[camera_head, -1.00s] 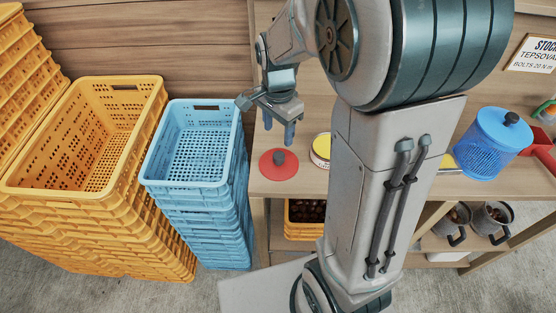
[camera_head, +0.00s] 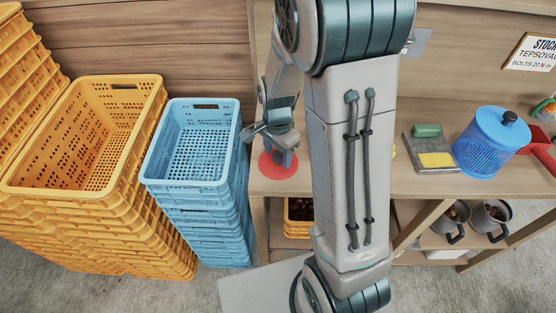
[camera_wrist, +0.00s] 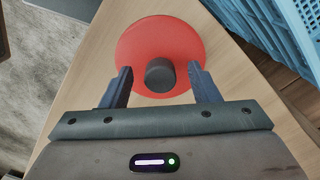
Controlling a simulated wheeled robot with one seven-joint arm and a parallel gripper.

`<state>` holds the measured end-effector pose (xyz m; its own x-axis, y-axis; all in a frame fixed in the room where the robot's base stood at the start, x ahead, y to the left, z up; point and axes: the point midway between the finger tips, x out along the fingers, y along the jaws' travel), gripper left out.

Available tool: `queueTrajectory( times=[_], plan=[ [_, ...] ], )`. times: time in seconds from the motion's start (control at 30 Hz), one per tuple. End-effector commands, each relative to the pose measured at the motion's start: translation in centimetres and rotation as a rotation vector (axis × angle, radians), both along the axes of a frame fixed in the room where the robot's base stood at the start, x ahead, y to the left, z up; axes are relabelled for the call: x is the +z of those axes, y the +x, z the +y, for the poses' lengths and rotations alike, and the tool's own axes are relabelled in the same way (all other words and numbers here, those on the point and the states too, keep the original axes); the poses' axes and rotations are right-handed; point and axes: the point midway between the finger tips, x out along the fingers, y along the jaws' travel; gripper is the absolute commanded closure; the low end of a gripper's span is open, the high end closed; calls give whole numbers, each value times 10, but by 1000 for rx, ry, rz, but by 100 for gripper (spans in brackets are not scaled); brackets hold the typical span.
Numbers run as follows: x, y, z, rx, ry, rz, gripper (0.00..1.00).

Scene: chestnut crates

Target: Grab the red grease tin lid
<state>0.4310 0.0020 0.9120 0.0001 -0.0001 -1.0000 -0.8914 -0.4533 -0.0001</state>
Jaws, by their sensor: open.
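The red grease tin lid (camera_head: 272,170) is a flat red disc lying on the wooden bench near its left front corner. In the wrist view the lid (camera_wrist: 158,38) shows almost whole, with its dark round knob (camera_wrist: 160,75) between my two fingertips. My gripper (camera_head: 284,158) is over the lid and partly covers it in the head view. In the wrist view my gripper (camera_wrist: 163,80) is open, one finger on each side of the knob with gaps on both sides. I cannot tell how far the fingertips are above the lid.
Blue stacked crates (camera_head: 168,184) stand just left of the bench, beside yellow stacked crates (camera_head: 120,185). A blue mesh container (camera_head: 484,158) and a grey plate with a yellow patch and a green item (camera_head: 430,168) stand to the right. My arm hides the bench's middle.

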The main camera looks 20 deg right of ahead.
Motion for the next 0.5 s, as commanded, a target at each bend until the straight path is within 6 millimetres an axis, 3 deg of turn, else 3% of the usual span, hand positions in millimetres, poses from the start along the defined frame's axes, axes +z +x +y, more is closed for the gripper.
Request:
queueTrajectory(
  times=[0.07,0.2,0.23,0.5],
  plan=[
    [0,0,0,0,0,0,50],
    [0,0,0,0,0,0,89],
    [0,0,0,0,0,0,94],
    [1,0,0,0,0,0,94]
  ],
)
